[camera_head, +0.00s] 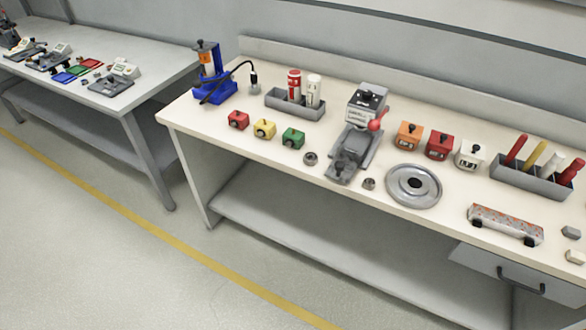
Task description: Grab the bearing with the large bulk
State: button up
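Ring-shaped metal parts lie near the front edge of the workbench (330,215). The largest is a wide, flat silver disc (398,196) with a dark centre, right of the grey press. A small dark grey ring (310,158), which looks like a bearing, lies left of the press base. A slightly smaller grey ring or nut-like part (369,184) lies between the press base and the disc. These parts are too small to tell in detail. They lie apart from each other. My gripper is not in view.
A grey press with a red knob (367,110) stands mid-bench. Red, yellow and green blocks (264,129) sit to its left; orange, red and white boxes (439,146) to its right. A speckled roller-like part (505,224) lies front right. Another bench (150,80) stands left; floor in front is clear.

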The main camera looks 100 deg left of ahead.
aim_at(310, 159)
jog(key=u, duration=3.1)
